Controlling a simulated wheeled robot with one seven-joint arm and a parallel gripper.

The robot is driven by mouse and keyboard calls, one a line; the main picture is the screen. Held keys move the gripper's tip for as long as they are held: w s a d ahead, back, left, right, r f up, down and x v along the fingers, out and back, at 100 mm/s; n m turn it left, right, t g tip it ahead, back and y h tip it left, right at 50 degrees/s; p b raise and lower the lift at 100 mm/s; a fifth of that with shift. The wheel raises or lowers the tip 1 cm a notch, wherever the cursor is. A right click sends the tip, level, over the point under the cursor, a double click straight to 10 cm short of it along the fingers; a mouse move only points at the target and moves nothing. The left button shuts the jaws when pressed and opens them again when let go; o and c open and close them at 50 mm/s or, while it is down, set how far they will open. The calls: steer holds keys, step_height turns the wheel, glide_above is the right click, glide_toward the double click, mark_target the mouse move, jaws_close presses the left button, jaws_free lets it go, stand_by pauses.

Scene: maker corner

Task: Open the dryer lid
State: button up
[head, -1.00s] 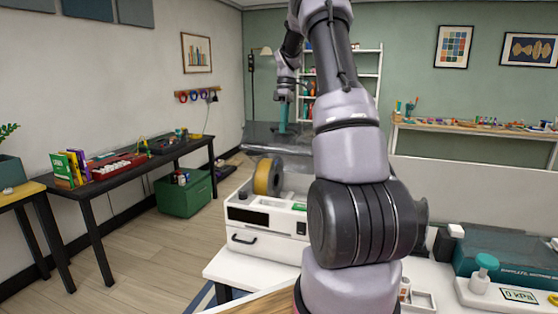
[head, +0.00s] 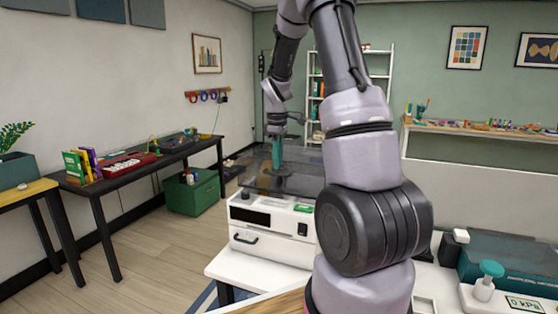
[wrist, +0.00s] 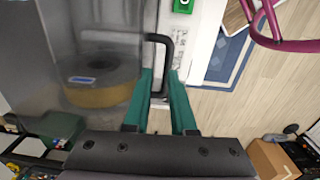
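The dryer (head: 272,240) is a white box with a dark window and a small front handle, left of my arm in the head view. Its smoky, see-through lid (head: 258,180) lies low over the body. In the wrist view a yellow-brown spool (wrist: 105,90) shows through the lid, and a black bar handle (wrist: 172,48) reaches between my fingers. My gripper (head: 274,160) points down at the lid. In the wrist view its teal fingers (wrist: 160,85) stand apart on either side of the handle, with a narrow gap visible. Contact with the handle is not clear.
A white table (head: 250,270) carries the dryer. A black bench (head: 165,158) with a green bin (head: 192,195) is at the left. Open floor lies between.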

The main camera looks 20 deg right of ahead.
step_height(320, 180, up, 12)
steer(key=s+a, duration=0.1)
steer(key=shift+r, duration=0.2)
stand_by(1.4)
stand_by(0.5)
